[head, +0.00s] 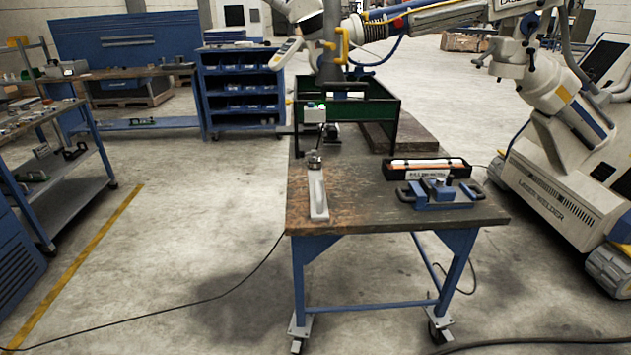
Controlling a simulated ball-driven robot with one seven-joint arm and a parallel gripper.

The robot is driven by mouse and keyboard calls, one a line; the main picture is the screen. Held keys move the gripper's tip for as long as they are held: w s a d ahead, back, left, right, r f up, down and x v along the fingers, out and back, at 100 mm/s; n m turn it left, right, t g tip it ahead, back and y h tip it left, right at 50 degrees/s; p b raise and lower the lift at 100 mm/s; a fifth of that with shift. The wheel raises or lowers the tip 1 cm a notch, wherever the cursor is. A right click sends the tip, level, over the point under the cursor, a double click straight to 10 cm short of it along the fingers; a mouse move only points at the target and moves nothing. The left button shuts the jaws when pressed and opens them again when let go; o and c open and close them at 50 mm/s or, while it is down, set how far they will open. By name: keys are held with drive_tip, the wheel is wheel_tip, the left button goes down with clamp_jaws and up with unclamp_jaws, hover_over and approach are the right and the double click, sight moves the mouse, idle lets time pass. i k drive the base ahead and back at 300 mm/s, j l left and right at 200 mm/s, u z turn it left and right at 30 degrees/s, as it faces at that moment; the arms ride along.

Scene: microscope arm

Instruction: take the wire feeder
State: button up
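I cannot tell for certain which thing is the wire feeder. A blue device with dark handles (440,192) sits at the front right of the workbench (345,212) and may be it. A small whitish box (315,114) is at the left of the green open-topped frame (378,108) at the bench's back; its details are too small to read. My gripper cannot be made out in the head view, and nothing is seen touching the things on the bench.
A pale upright-handled tool (318,195) and a black case with an orange strip (426,167) are on the bench. A large white laser welder (560,185) stands at right, its arm reaching over the back. Cables cross the floor; open floor lies left.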

sight(318, 207)
drive_tip(key=i+l+u, duration=0.1)
drive_tip(key=u, duration=0.4)
drive_tip(key=i+l+u, duration=0.15)
drive_tip(key=l, duration=0.15)
drive_tip(key=i+l+u, duration=0.15)
drive_tip(key=l, duration=0.2)
drive_tip(key=i+l+u, duration=0.15)
drive_tip(key=l, duration=0.2)
drive_tip(key=i+l+u, duration=0.2)
drive_tip(key=l, duration=0.2)
drive_tip(key=k, duration=0.05)
